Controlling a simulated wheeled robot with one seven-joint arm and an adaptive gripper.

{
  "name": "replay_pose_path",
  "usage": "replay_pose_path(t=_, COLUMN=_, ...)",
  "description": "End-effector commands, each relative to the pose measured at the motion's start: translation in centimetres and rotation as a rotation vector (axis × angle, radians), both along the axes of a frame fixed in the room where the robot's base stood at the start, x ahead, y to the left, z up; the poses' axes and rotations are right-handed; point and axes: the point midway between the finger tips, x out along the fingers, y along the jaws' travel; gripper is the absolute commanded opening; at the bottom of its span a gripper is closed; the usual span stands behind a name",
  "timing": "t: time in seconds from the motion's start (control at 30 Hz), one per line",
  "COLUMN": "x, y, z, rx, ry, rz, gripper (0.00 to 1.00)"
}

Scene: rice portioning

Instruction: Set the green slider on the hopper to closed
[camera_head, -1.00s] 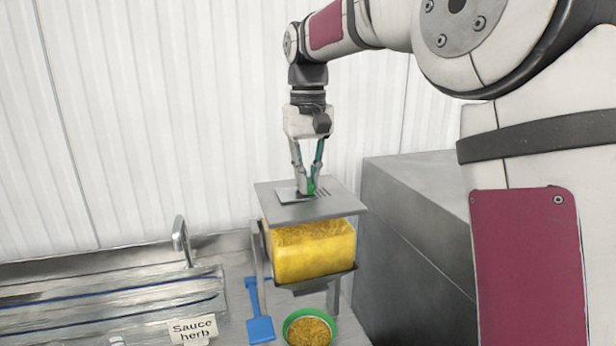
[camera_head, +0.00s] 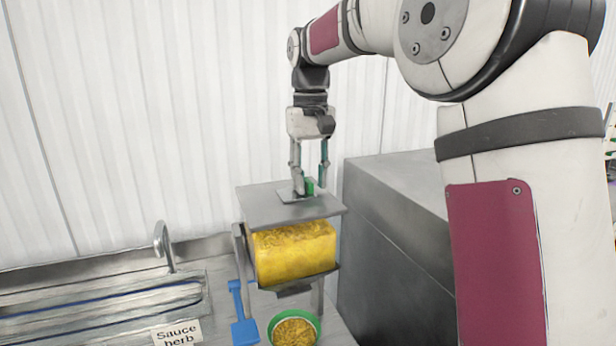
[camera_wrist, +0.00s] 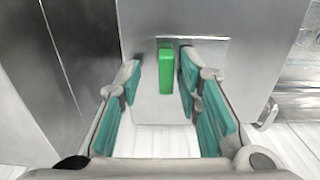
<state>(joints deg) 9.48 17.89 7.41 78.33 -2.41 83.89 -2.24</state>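The hopper (camera_head: 258,211) is a grey metal stand with a flat top plate and a see-through box of yellow grain (camera_head: 293,254) below it. The green slider (camera_head: 310,186) is an upright tab on a thin metal plate (camera_head: 290,196), lying toward the right and back of the hopper's top. No slots show beside that plate. My gripper (camera_head: 311,180) is over the hopper top, with its fingers spread to either side of the slider. The wrist view shows the green slider (camera_wrist: 166,70) between the teal-padded fingers, with gaps at both sides.
A green-rimmed bowl (camera_head: 318,322) with grain stands under the hopper, and a blue scoop (camera_head: 243,327) lies to its left. A large grey box (camera_head: 395,240) stands close on the right.

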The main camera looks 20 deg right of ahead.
Motion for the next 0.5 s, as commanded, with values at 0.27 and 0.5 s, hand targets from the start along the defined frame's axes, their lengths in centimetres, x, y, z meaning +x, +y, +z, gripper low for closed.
replay_pose_path(t=0.27, x=0.1, y=0.1, z=0.7, rx=0.001, ry=-0.002, rz=0.001, gripper=0.32)
replay_pose_path(t=0.5, x=0.1, y=0.1, z=4.8, rx=0.001, ry=-0.005, rz=0.001, gripper=0.32)
